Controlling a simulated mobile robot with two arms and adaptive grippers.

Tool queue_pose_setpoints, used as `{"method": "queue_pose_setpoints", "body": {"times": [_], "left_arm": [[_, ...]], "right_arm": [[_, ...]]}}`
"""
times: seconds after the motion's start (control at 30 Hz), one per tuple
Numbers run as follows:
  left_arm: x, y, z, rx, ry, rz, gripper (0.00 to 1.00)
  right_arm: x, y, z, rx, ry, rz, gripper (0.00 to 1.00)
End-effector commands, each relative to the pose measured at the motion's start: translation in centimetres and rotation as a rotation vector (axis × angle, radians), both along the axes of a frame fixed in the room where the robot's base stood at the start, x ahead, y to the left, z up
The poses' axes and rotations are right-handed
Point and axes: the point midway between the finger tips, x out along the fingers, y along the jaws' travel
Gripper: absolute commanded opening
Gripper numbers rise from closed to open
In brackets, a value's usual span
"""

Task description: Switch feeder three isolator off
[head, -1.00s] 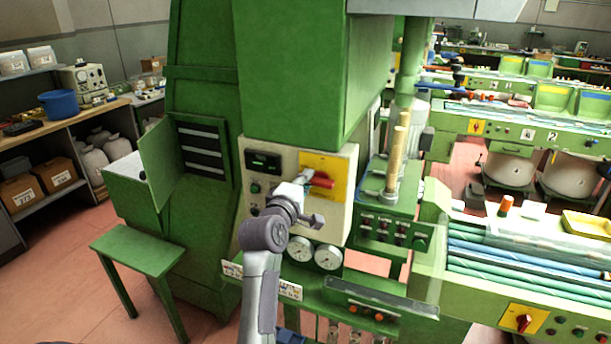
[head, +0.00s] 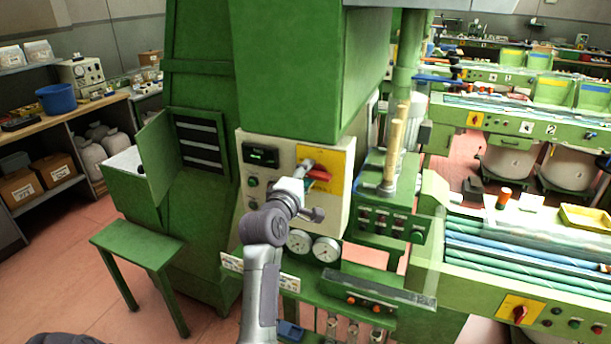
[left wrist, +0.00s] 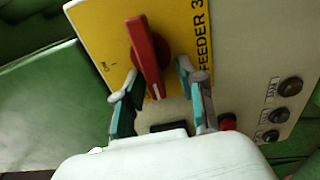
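The feeder three isolator is a red rotary handle (head: 318,175) on a yellow plate (head: 331,163), set in a cream panel on the green machine. In the left wrist view the red handle (left wrist: 147,58) lies along the picture's height, its white mark at the lower end. The yellow plate (left wrist: 98,28) reads "FEEDER 3", with an "ON" label left of the handle. My left gripper (head: 306,168) is at the plate. In the left wrist view its fingers (left wrist: 158,76) are open, one on each side of the handle's lower end, with gaps visible. My right gripper is out of view.
A green box with wooden rods (head: 393,150) stands close on the right. Another red switch (head: 519,313) is at lower right. A green stool (head: 137,243) stands on the floor at left.

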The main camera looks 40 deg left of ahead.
Motion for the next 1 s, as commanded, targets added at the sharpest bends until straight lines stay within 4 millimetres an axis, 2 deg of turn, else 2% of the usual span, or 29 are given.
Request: {"method": "queue_pose_setpoints", "body": {"times": [0.13, 0.23, 0.5, 0.7, 0.83, 1.0], "left_arm": [[-0.4, 0.0, 0.1, 0.001, -0.002, 0.002, 0.40], [-1.6, -0.3, 0.1, 0.002, -0.003, 0.002, 0.40], [-7.2, -1.7, 0.0, 0.001, 0.000, 0.001, 0.40], [-10.3, -2.6, 0.0, 0.001, 0.001, -0.001, 0.40], [-11.3, -2.9, 0.0, 0.001, 0.001, -0.001, 0.40], [-11.6, -3.0, 0.0, 0.001, 0.001, -0.001, 0.40]], "right_arm": [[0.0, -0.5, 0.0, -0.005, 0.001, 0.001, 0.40], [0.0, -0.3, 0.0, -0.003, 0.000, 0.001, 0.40], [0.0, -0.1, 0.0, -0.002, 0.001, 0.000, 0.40], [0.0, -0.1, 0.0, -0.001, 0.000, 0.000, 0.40], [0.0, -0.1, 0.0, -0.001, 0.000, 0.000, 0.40], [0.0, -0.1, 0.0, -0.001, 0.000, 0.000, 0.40]]}}
